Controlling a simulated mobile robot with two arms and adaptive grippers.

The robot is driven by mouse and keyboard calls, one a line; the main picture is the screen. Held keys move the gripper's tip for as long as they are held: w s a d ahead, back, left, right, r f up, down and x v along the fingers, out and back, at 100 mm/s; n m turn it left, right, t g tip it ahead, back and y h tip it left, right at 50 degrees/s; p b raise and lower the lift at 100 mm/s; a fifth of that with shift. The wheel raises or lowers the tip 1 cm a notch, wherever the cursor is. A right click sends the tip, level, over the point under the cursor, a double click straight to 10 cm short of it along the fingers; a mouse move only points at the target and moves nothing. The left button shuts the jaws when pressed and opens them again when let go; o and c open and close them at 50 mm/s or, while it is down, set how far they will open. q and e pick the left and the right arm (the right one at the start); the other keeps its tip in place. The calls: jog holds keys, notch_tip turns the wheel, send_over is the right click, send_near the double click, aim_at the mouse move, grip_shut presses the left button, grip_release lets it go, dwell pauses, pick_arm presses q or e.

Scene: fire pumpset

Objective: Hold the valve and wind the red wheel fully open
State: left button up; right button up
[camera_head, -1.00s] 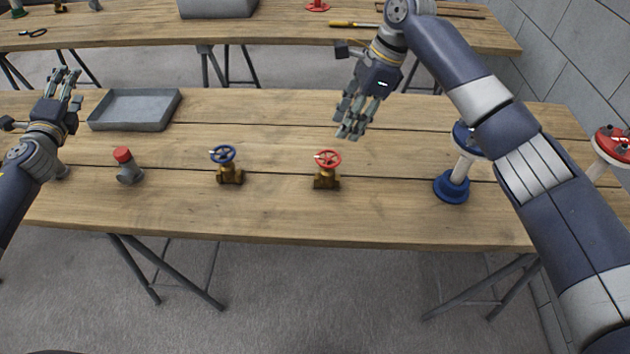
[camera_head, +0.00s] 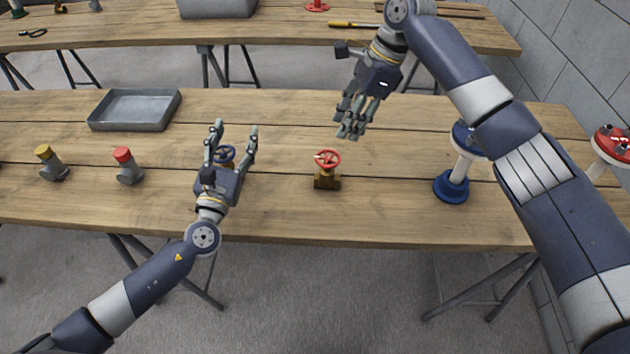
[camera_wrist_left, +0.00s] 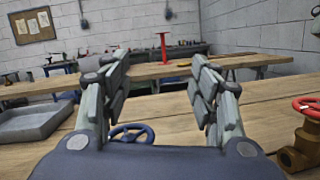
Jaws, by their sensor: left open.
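The valve with the red wheel (camera_head: 328,158) stands upright on the near table, its brass body (camera_head: 327,182) resting on the wood. Its red wheel (camera_wrist_left: 308,105) and brass body also show at the right edge of the left wrist view. My left gripper (camera_head: 235,134) is open and empty, left of this valve, with its fingers spread above and around the blue-wheeled valve (camera_head: 226,153), without visible grip on it. In the left wrist view the blue wheel (camera_wrist_left: 131,133) shows low between the fingers. My right gripper (camera_head: 350,132) hangs above and behind the red-wheeled valve, apart from it; its opening is unclear.
A grey tray (camera_head: 134,128) lies at the back left. A red-capped fitting (camera_head: 126,166) and a yellow-capped fitting (camera_head: 51,164) stand on the left. A blue-and-white stand (camera_head: 452,186) is at the right, near my right arm. The wood around the red-wheeled valve is clear.

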aim_at(336, 152)
pick_arm(q)
jog(key=s+d+f+g+h, duration=0.1)
jog(key=d+f, duration=0.1)
jog(key=d, duration=0.4)
jog(key=s+d+f+m+g+h, duration=0.1)
jog(key=s+d+f+h, duration=0.1)
jog(key=d, duration=0.3)
jog(key=s+d+f+g+h, duration=0.2)
jog(key=d+f, duration=0.1)
jog(key=d, duration=0.3)
jog(key=shift+d+f+m, duration=0.3)
jog(key=shift+f, duration=0.05)
jog(key=shift+d, duration=0.25)
jog(key=shift+w+d, duration=0.2)
jog(key=shift+w, duration=0.15)
jog(key=x, duration=0.9)
jog(key=shift+w+d, duration=0.2)
jog(key=shift+w, duration=0.15)
grip_shut()
